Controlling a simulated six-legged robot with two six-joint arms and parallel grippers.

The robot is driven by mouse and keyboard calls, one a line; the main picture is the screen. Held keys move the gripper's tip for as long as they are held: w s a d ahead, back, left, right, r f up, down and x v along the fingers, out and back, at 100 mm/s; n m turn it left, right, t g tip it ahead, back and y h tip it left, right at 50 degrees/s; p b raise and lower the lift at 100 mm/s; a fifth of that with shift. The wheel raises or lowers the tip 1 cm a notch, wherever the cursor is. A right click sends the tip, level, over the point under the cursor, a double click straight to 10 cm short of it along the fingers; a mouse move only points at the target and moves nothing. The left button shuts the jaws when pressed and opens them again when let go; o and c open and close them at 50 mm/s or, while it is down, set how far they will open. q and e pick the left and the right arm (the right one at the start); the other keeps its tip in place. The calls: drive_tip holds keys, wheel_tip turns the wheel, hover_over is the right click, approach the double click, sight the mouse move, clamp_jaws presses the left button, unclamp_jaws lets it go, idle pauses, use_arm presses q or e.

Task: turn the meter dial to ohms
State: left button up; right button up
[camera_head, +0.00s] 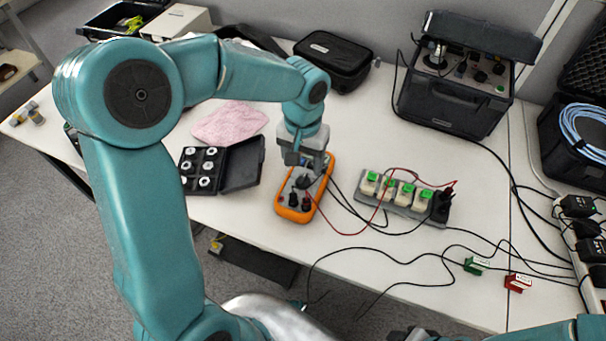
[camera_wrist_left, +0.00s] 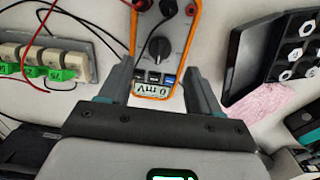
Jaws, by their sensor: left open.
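The orange-edged meter (camera_head: 283,211) lies on the white table, with black and red plugs at its near end. Its black dial (camera_wrist_left: 158,48) shows in the left wrist view on the grey face; I cannot read its setting. The small display (camera_wrist_left: 150,89) below it shows upside-down characters. My left gripper (camera_head: 308,164) is above the far part of the meter, pointing down. In the left wrist view its two fingers (camera_wrist_left: 158,78) are apart on either side of the meter, with nothing between them touching. In the head view the gripper partly hides the meter. My right gripper is not visible.
A grey strip with green-topped blocks (camera_head: 408,193) stands right of the meter. Red and black leads cross the table around it. An open black case (camera_head: 242,164) of round pieces and a pink cloth (camera_head: 230,122) lie left. A black pouch (camera_head: 333,58) lies behind.

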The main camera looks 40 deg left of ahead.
sight(303, 178)
use_arm(q)
wheel_tip(303, 178, down, 6)
drive_tip(key=shift+f, duration=0.1)
drive_tip(key=c, duration=1)
